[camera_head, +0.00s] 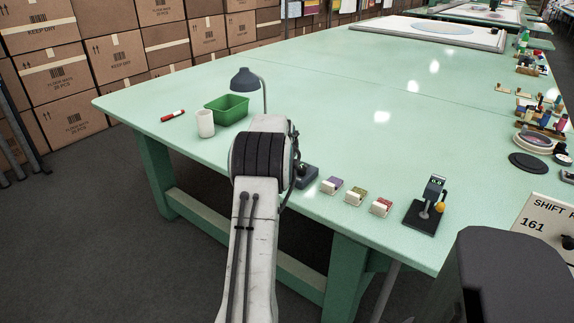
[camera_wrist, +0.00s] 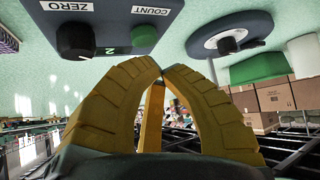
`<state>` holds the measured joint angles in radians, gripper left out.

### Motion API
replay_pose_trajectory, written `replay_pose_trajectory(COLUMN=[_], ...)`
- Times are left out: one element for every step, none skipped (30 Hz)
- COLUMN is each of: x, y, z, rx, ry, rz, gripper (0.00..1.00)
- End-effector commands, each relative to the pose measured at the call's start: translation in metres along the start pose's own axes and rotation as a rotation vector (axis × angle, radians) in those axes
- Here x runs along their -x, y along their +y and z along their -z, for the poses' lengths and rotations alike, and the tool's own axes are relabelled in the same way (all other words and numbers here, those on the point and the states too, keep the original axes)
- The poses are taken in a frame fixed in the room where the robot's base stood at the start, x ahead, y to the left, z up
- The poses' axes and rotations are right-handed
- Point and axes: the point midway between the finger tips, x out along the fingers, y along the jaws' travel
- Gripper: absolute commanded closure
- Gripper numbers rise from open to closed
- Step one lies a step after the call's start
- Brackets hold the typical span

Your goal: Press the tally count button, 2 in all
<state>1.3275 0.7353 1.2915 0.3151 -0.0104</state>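The tally counter (camera_wrist: 110,22) is a dark grey box at the top of the wrist view, which sees it upside down. It has a white ZERO label (camera_wrist: 67,6), a black knob (camera_wrist: 75,41), a white COUNT label (camera_wrist: 150,10) and a green button (camera_wrist: 145,38). Between knob and button a small green digit shows, apparently 2. My gripper (camera_wrist: 161,72) has its yellow fingers with the tips together and nothing between them. The tips are near the button; I cannot tell whether they touch. In the head view the counter (camera_head: 307,178) is partly hidden by my arm, which also hides my gripper.
A desk lamp (camera_head: 245,80), green tray (camera_head: 228,108), white cup (camera_head: 205,124) and red marker (camera_head: 172,116) are left of my arm. Several small blocks (camera_head: 357,196) and a dark stand (camera_head: 421,217) are to the right. The table's middle (camera_head: 330,100) is clear.

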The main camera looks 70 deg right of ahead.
Motion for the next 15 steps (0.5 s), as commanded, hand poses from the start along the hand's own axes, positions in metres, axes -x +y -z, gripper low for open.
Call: replay_pose_trajectory(x=[0.001,0.002,0.003,0.003,0.005,0.006,0.008,0.009,0.012,0.014,0.015,0.018,0.02,0.022,0.024], y=[0.0,0.0,0.0,0.0,0.0,0.0,0.0,0.0,0.0,0.0,0.0,0.0,0.0,0.0,0.0], z=[0.001,0.002,0.003,0.004,0.005,0.007,0.008,0.01,0.012,0.014,0.016,0.019,0.021,0.022,0.025], rx=[0.0,0.0,0.0,0.0,0.0,0.0,0.0,0.0,0.0,0.0,0.0,0.0,0.0,0.0,0.0], ry=[0.0,0.001,0.001,0.001,0.001,0.001,0.001,0.001,0.001,0.001,0.001,0.001,0.001,0.001,0.001], rz=[0.0,0.0,0.0,0.0,0.0,0.0,0.0,0.0,0.0,0.0,0.0,0.0,0.0,0.0,0.0], gripper=[1.0,1.0,1.0,1.0,1.0,1.0,1.0,1.0,1.0,1.0,1.0,1.0,1.0,1.0,1.0])
